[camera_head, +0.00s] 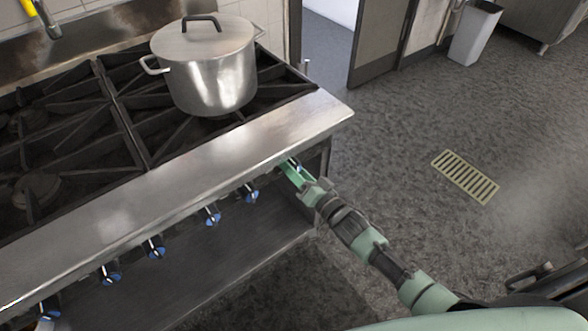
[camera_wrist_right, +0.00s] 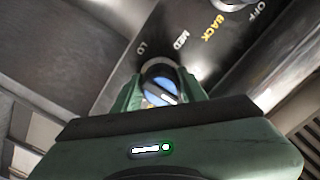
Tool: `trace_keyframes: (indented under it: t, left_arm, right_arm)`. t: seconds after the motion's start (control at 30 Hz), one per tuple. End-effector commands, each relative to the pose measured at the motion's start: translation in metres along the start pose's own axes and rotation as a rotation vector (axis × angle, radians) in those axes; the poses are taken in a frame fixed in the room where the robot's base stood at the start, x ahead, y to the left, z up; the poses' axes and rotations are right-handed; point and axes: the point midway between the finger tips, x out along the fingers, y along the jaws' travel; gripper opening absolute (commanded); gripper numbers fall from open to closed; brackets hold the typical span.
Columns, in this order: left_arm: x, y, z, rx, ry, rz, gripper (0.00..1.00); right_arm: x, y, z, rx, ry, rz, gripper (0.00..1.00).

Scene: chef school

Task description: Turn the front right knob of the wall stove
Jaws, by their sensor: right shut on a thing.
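The wall stove (camera_head: 210,180) has a steel front edge with a row of blue and black knobs below it. My right gripper (camera_head: 292,170) reaches the rightmost knob, at the stove's right end, and is shut on it. In the right wrist view the gripper (camera_wrist_right: 165,92) has a green finger on each side of this knob (camera_wrist_right: 160,82). The knob's blue face with a dark bar shows between the fingers. Panel marks LO, MED, BACK and OFF show beyond it. My left gripper is not in view.
A lidded steel pot (camera_head: 212,75) stands on the stove's right back grate. Other knobs, such as the neighbouring one (camera_head: 250,193), line the panel to the left. The floor right of the stove is open, with a drain grate (camera_head: 465,176) and a white bin (camera_head: 474,33).

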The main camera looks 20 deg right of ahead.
Motion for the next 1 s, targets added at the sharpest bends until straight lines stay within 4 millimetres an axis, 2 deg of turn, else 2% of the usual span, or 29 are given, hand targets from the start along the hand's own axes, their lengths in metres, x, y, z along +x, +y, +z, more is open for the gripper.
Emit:
trace_keyframes:
  t: [0.27, 1.0]
  left_arm:
    - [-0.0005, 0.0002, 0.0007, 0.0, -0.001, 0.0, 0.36]
    - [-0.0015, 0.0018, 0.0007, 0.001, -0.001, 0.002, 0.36]
  right_arm:
    - [-0.0002, 0.0005, 0.0001, -0.068, 0.0, 0.001, 0.01]
    - [-0.0003, 0.0027, 0.0, -0.591, -0.001, 0.001, 0.01]
